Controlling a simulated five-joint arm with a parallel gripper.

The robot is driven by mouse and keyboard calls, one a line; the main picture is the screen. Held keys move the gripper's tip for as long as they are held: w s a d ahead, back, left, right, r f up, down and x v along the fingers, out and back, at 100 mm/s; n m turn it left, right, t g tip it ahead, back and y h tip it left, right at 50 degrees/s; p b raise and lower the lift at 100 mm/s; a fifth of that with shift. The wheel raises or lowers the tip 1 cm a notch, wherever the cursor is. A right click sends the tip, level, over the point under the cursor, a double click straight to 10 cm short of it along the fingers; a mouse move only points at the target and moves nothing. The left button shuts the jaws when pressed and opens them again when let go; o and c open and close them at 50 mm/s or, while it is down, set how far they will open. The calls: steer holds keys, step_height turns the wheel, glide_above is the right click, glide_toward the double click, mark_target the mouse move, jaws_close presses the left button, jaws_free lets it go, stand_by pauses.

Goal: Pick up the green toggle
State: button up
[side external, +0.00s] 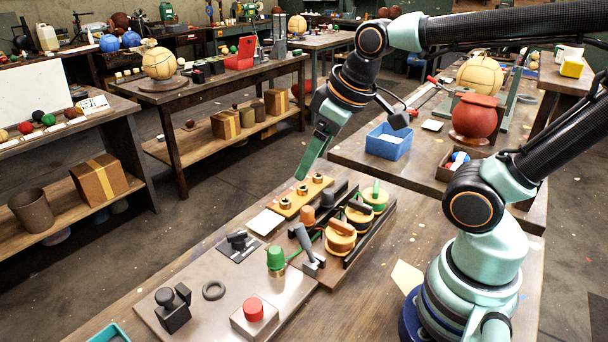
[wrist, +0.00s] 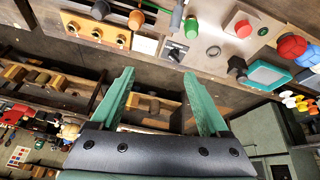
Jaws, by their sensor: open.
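A green cap-shaped knob (side external: 275,258), the likeliest green toggle, stands upright on the front part of the work panel, left of a grey lever (side external: 305,240). The green knob also shows in the wrist view at the top (wrist: 191,27), beyond my fingertips. My gripper (side external: 302,174) hangs above the far end of the panel, behind and clear of the green knob. In the wrist view my gripper (wrist: 159,73) has its two green fingers spread apart with nothing held between them.
A red button (side external: 253,310), a black ring (side external: 213,290) and a black knob (side external: 172,309) sit near the green knob. A yellow block with brass sockets (side external: 300,198) lies below my gripper. Orange and green spools (side external: 340,236) stand in a rack to the right.

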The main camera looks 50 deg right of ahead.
steer(key=w+a+f+n+g, duration=0.2)
steer(key=a+f+n, duration=0.1)
steer(key=n, duration=0.5)
steer(key=n+g, duration=0.3)
steer(key=n, duration=0.7)
glide_above(275, 250)
step_height(275, 250, down, 5)
step_height(275, 250, down, 6)
steer(key=shift+s+a+f, duration=0.1)
steer(key=shift+s, duration=0.05)
steer(key=shift+w+f, duration=0.2)
steer(key=shift+f, duration=2.85)
steer(key=shift+c, duration=0.3)
jaws_close()
